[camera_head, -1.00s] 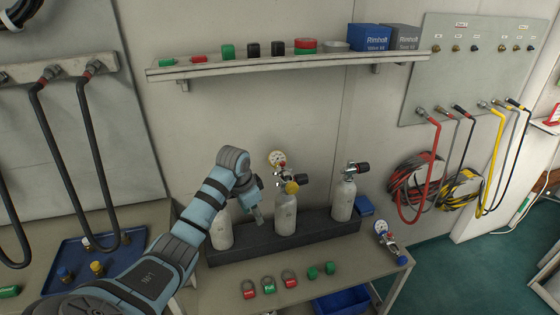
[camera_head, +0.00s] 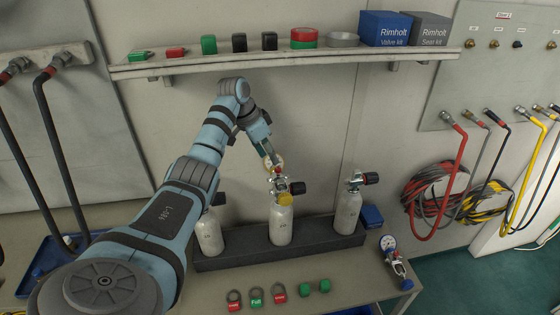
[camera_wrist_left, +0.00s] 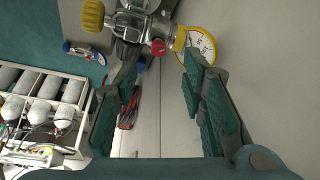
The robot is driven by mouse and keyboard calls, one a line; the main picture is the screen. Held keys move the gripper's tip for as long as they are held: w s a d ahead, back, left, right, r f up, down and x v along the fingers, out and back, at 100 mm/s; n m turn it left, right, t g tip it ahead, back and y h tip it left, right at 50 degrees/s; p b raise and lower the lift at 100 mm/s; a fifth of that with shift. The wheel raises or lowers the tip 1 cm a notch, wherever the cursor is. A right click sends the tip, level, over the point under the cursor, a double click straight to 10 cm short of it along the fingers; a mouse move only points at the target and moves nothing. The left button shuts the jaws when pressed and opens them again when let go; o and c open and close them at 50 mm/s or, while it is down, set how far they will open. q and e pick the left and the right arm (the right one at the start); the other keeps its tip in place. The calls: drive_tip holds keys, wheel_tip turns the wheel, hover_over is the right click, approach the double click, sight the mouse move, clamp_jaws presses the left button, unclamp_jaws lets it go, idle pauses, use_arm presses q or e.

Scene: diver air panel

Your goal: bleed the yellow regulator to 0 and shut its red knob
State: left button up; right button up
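The yellow regulator sits on top of the middle grey cylinder (camera_head: 281,226). Its yellow knob (camera_head: 284,199) faces forward, and it also shows in the left wrist view (camera_wrist_left: 93,15). Its yellow-rimmed gauge (camera_wrist_left: 203,44) is partly behind a finger; I cannot read the needle. A small red knob (camera_wrist_left: 158,47) sits beside the gauge. My left gripper (camera_head: 269,157) is just above the regulator, over the gauge. In the wrist view its fingers (camera_wrist_left: 157,82) are apart, with nothing gripped between them. My right gripper is not in view.
Cylinders stand left (camera_head: 209,236) and right (camera_head: 347,213) in a dark rack (camera_head: 235,261). A shelf (camera_head: 200,68) with boxes hangs above. Padlocks (camera_head: 256,297) and a blue gauge regulator (camera_head: 389,244) lie on the bench. Hoses (camera_head: 455,175) hang at right.

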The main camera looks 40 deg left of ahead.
sight(277, 169)
use_arm(q)
drive_tip(key=f, duration=0.3)
drive_tip(key=shift+w+d, duration=0.15)
drive_tip(key=shift+d, duration=0.15)
drive_tip(key=shift+x, duration=1.15)
drive_tip(key=shift+w+f, duration=0.1)
drive_tip(key=shift+w, duration=0.4)
drive_tip(key=shift+s, duration=0.3)
clamp_jaws()
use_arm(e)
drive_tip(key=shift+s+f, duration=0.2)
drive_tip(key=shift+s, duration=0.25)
